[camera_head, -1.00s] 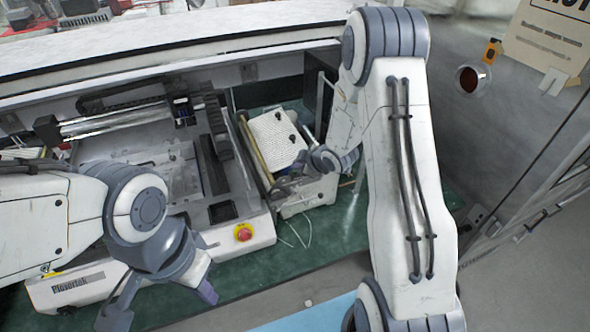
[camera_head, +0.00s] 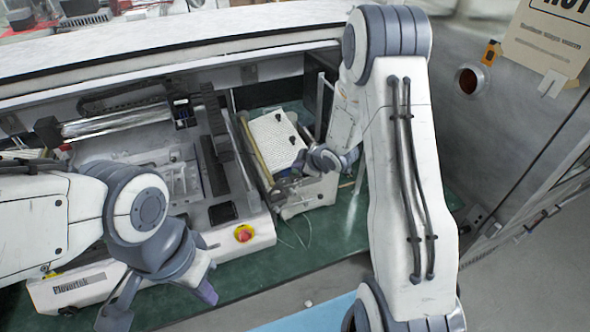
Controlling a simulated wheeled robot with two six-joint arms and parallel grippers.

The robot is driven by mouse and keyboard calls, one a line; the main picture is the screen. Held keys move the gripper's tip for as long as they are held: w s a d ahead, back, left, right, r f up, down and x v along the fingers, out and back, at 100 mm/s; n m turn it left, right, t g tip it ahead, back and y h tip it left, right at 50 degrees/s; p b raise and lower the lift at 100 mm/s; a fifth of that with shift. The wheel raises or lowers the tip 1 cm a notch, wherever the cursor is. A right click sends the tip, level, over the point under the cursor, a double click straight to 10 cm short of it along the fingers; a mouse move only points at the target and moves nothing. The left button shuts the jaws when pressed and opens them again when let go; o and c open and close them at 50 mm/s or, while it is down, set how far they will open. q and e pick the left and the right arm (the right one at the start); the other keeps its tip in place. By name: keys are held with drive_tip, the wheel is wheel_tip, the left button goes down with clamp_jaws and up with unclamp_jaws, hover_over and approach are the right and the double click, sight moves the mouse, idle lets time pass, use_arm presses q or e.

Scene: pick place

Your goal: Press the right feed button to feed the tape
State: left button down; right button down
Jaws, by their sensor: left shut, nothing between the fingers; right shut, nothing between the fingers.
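A white feeder unit (camera_head: 276,137) with a pale panel and small dark knobs stands on the green mat, right of the larger white machine. My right gripper (camera_head: 277,186) is shut and empty at the front part of this unit, low over it. Whether its tips touch a button I cannot tell. The feed button cannot be made out; the gripper and wrist cover that area. My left gripper (camera_head: 162,303) is at the lower left, in front of the white machine, away from the feeder.
Thin pale wires (camera_head: 297,233) hang before the feeder. The green mat (camera_head: 335,228) is bare there. A grey metal wall (camera_head: 515,130) stands at the right.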

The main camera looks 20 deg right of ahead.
drive_tip(key=shift+r, duration=0.1)
wheel_tip(320, 180, up, 6)
drive_tip(key=p, duration=0.4)
drive_tip(key=shift+p, duration=0.35)
idle(0.4)
